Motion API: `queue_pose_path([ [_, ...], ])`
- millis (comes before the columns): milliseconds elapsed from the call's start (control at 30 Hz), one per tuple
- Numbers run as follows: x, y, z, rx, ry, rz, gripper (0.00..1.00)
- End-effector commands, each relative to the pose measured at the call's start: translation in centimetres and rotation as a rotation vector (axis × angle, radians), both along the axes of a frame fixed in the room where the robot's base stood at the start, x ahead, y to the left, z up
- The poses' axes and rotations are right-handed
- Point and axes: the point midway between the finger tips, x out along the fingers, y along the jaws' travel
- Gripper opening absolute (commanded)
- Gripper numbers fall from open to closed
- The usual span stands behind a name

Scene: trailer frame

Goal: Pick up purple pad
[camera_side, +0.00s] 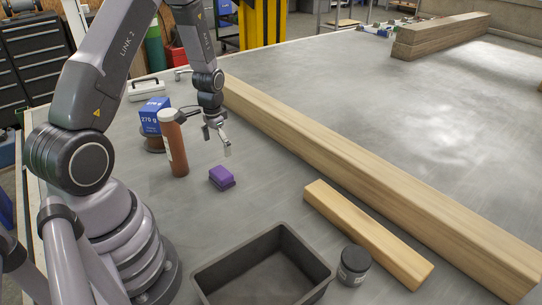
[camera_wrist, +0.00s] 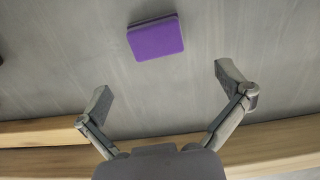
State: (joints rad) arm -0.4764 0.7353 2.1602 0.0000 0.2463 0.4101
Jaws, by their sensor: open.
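My gripper (camera_side: 222,146) hangs above the table, above and slightly behind the pad. In the wrist view my gripper (camera_wrist: 165,88) has its two fingers spread wide with nothing between them. It does not touch the pad.
A brown cylinder (camera_side: 173,143) and a blue box (camera_side: 153,117) stand left of my gripper. A long wooden beam (camera_side: 370,178) runs behind it. A black bin (camera_side: 262,270), a dark jar (camera_side: 353,265) and a shorter plank (camera_side: 367,235) are in front. Table around the pad is clear.

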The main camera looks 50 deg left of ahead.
Motion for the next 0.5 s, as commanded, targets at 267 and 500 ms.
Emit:
queue_pose_path([
  [267,0.0,-0.1,-4.3,0.000,0.001,-0.003,1.00],
  [500,-0.1,-0.5,-6.7,-0.001,0.004,-0.004,1.00],
])
